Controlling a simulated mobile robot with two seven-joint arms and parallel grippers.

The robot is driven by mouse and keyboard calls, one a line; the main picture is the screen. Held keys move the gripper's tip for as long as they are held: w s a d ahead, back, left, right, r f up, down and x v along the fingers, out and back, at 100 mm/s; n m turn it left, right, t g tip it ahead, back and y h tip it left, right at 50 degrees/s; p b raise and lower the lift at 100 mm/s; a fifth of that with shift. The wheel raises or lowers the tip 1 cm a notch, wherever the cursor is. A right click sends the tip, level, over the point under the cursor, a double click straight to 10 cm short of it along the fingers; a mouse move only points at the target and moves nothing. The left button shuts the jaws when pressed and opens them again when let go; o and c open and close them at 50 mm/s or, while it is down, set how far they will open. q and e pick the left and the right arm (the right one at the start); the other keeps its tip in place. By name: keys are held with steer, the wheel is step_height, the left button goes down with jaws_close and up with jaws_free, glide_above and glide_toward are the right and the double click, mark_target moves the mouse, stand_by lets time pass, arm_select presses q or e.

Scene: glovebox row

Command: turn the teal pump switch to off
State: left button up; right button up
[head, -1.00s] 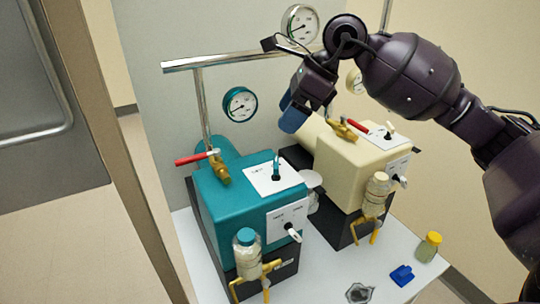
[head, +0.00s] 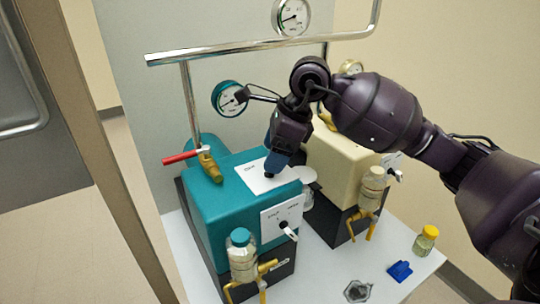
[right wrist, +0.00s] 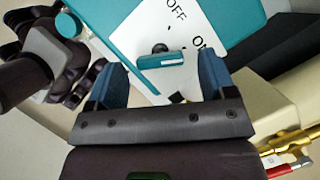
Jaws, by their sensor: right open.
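The teal pump (head: 225,205) stands on the white bench, with a white plate (head: 250,180) on its top. The teal pump switch (right wrist: 163,61) is a small lever on a black pivot, seen between my fingers in the right wrist view. The plate (right wrist: 150,25) reads OFF and ON there; I cannot tell which word the lever leans to. My right gripper (head: 275,165) is open at the switch, its blue fingers (right wrist: 160,77) apart on either side of the lever. In the head view it hides most of the lever. My left gripper is not in view.
A cream pump (head: 345,155) stands close on the right. A red-handled valve (head: 185,156) and a metal rail (head: 240,48) lie behind. A knob (head: 287,230) and a teal-capped bottle (head: 241,255) are at the front. A blue piece (head: 399,271) and a yellow-capped jar (head: 426,240) lie at right.

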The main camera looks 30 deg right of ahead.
steer(key=shift+w+a+f, duration=0.1)
steer(key=shift+a+f, duration=0.05)
steer(key=shift+f, duration=0.3)
